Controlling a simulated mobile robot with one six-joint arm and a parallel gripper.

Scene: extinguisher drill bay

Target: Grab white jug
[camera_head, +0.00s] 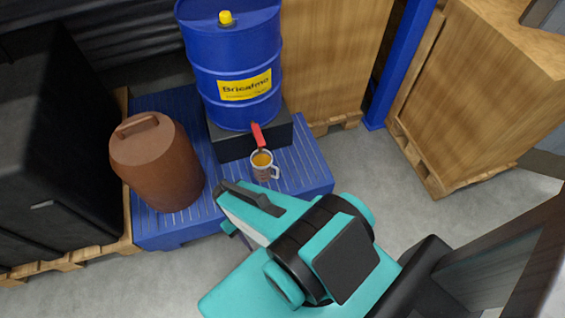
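A small white jug (268,174) with a white handle on its right stands on the blue slatted platform (312,165), below a red tap (257,134). It holds amber liquid, and its front looks brownish. My teal gripper (224,208) is in front of the jug, lower and to the left in the picture, and appears apart from it. The gap between its fingers is not clearly visible from this angle. I see nothing held in it.
A blue drum (230,60) with a yellow label stands on a black block (232,146) behind the jug. A brown lidded container (157,165) stands left on the platform. Large wooden crates (490,85) and a blue post (398,65) are right. Grey floor lies open between.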

